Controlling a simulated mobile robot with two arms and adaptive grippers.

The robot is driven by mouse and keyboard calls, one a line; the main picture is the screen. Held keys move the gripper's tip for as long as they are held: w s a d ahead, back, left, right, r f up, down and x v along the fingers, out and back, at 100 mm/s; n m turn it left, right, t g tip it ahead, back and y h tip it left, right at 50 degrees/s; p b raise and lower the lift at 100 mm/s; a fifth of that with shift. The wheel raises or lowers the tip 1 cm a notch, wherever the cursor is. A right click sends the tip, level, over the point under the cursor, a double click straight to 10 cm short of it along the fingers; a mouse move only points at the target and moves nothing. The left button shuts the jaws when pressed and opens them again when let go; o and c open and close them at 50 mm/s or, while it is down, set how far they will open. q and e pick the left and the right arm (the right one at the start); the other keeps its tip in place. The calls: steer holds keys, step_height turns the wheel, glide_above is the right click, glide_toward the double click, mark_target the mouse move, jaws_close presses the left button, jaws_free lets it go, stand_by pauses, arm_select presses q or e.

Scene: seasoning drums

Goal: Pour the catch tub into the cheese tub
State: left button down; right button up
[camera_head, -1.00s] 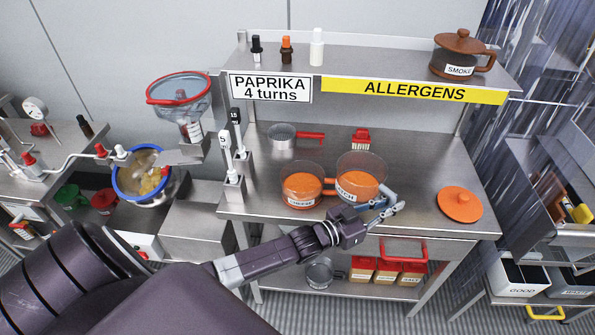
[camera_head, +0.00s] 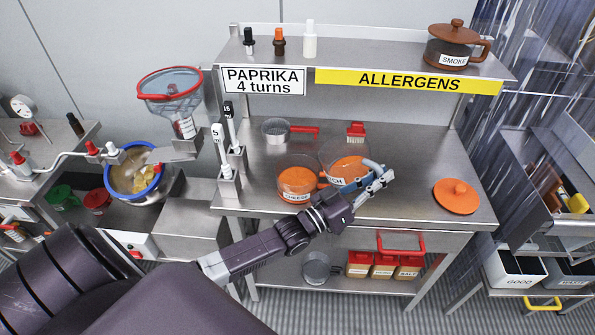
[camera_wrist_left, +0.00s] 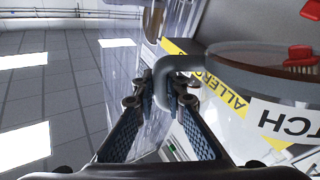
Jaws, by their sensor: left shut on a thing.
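The cheese tub (camera_head: 297,181) is a clear tub with orange contents and a white label, upright on the steel worktop. The catch tub (camera_head: 346,160), also clear with orange contents, is just to its right, close beside it. It looks slightly raised and tilted, and whether the rims touch is unclear. My left gripper (camera_head: 374,176) is at the catch tub's right side, shut on its grey handle. In the left wrist view the handle (camera_wrist_left: 176,64) runs between the fingers (camera_wrist_left: 160,95) to the catch tub (camera_wrist_left: 265,85). My right gripper is out of view.
An orange lid (camera_head: 457,197) lies on the worktop at right. A red-handled strainer (camera_head: 276,131) and a red brush (camera_head: 356,132) lie behind the tubs. A shelf (camera_head: 330,62) overhangs the back. The worktop between catch tub and lid is clear.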

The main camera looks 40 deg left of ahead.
mark_target(361, 159)
arm_select(q)
steer(key=shift+s+a+f+n+b, duration=0.1)
steer(key=shift+a+f+n+b, duration=0.05)
steer(key=shift+a+n+b, duration=0.2)
steer(key=a+r+n+t+b, duration=0.1)
steer(key=a+n, duration=0.1)
steer(key=s+a+r+n+t+b, duration=0.1)
steer(key=r, duration=0.1)
steer(key=shift+s+a+r+n+t+y, duration=0.1)
steer(key=shift+a+r+n+t+y, duration=0.2)
steer(key=shift+a+n+t+y, duration=0.1)
steer(key=shift+a+r+n+t, duration=0.1)
steer(key=shift+a+n+t, duration=0.05)
steer(key=shift+n+t, duration=0.15)
steer(key=shift+a+r+n+y+b, duration=0.2)
steer(key=shift+r+n+y+b, duration=0.05)
steer(key=shift+n+y+b, duration=0.1)
steer(key=shift+s+a+r+n+t, duration=0.15)
steer(key=shift+a+n+t, duration=0.1)
steer(key=shift+n+t, duration=0.05)
steer(key=shift+a+n+y+b, duration=0.15)
steer(key=shift+n+y+b, duration=0.15)
steer(key=shift+y+b, duration=0.05)
